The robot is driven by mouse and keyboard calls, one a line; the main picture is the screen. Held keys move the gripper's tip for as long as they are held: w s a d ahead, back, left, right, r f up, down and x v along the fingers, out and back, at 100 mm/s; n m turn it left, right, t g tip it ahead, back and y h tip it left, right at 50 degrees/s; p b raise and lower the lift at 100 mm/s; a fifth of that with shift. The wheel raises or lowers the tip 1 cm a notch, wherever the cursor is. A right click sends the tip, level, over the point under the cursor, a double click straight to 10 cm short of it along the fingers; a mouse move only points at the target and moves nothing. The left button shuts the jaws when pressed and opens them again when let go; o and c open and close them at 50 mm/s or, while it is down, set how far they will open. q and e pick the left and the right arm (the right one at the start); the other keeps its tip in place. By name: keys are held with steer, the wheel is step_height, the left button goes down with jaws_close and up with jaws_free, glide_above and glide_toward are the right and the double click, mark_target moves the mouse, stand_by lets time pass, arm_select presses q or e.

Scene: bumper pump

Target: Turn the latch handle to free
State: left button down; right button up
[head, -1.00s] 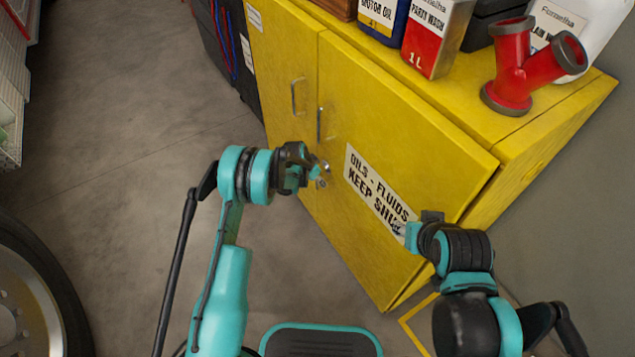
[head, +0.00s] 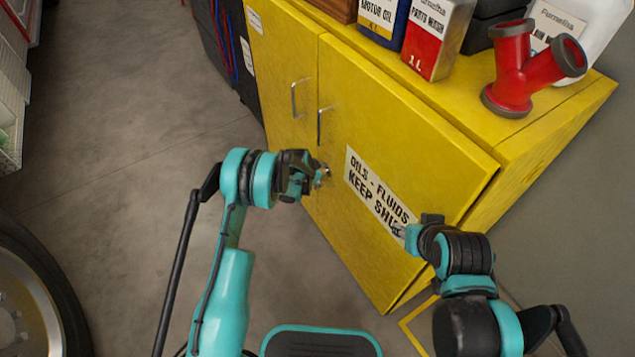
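The latch handle (head: 324,170) is a small metal piece on the front of the yellow cabinet (head: 400,130), near the gap between its doors and below the bar handles. My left gripper (head: 312,178) is right at the latch and covers part of it. Its fingers are small and overlap the latch, so I cannot tell whether they are shut on it. My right gripper (head: 412,230) is beside the lower right part of the cabinet door, over the end of the white label. Its fingers are partly hidden and their opening is unclear.
Two bar handles (head: 319,125) stick out above the latch. A red pipe fitting (head: 513,75), a red and white can (head: 436,40) and other containers stand on the cabinet top. A wheel (head: 30,300) lies at the lower left.

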arm_select(q)
steer(key=shift+w+a+r+m+t+y, duration=0.15)
steer(key=shift+w+t+y, duration=0.1)
steer(key=shift+t+y, duration=0.25)
steer(key=shift+w+a+m+t+y, duration=0.2)
steer(key=shift+t+y, duration=0.1)
steer(key=shift+t, duration=0.4)
steer(key=shift+w+a+r+m+t+y, duration=0.15)
steer(key=shift+w+t+y, duration=0.15)
steer(key=shift+t, duration=0.3)
steer(key=shift+w+a+r+m+t+y, duration=0.15)
steer(key=shift+t+y, duration=0.25)
steer(key=shift+t, duration=0.2)
steer(key=c, duration=1.5)
jaws_free()
steer(key=shift+r, duration=0.1)
steer(key=v, duration=1.2)
